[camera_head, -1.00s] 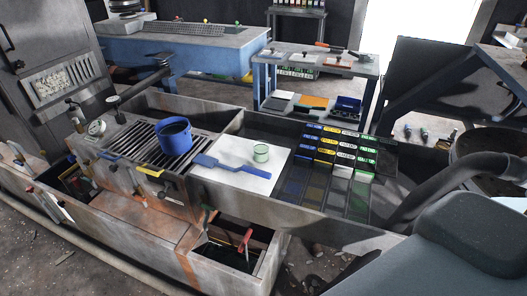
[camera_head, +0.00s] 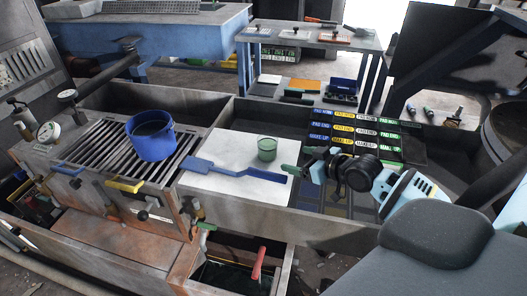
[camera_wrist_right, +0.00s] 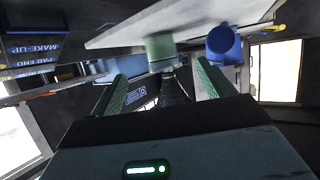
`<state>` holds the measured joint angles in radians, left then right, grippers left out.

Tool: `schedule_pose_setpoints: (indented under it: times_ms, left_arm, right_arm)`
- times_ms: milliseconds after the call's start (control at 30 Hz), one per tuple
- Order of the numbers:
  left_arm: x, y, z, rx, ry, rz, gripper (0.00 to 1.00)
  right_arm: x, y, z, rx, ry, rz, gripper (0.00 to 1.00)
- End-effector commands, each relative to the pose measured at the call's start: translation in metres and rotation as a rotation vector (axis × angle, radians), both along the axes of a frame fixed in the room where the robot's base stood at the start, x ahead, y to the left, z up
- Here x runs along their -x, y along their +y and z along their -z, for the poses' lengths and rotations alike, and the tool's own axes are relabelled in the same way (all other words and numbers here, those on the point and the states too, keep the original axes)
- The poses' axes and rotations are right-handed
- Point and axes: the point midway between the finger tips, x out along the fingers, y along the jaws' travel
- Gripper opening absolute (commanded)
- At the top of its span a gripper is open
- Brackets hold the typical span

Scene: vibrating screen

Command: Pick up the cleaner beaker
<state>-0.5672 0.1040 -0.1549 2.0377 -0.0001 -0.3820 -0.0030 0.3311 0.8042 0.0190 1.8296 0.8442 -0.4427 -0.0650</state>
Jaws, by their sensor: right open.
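The beaker is a small green cup (camera_head: 267,149) standing upright on a white board (camera_head: 225,150) in the head view. It also shows in the right wrist view (camera_wrist_right: 160,48), ahead of and between the two fingers. My right gripper (camera_head: 301,160) is open and empty, just right of the beaker and apart from it. Its two green fingers show in the right wrist view (camera_wrist_right: 160,92). My left gripper is not in view.
A blue paddle (camera_head: 232,170) lies on the board in front of the beaker. A blue bucket (camera_head: 151,142) stands on the slatted grate to the left. Labelled dark bins (camera_head: 352,130) lie behind my right gripper. A blue table with tools (camera_head: 310,42) stands at the back.

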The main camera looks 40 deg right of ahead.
Motion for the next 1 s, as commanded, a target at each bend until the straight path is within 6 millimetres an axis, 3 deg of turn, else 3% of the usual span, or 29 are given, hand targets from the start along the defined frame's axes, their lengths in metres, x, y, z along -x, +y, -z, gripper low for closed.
schedule_pose_setpoints:
  times_ms: [267,700,1000]
  left_arm:
    - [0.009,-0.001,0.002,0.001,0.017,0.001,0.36]
    - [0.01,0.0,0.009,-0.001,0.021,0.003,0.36]
    - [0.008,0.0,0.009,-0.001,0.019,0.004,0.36]
  right_arm:
    - [-0.008,0.002,0.001,-0.001,-0.004,0.001,0.8]
    - [-0.057,0.011,0.023,-0.001,-0.002,0.0,0.8]
    - [-0.063,0.013,0.025,0.0,-0.002,0.0,0.8]
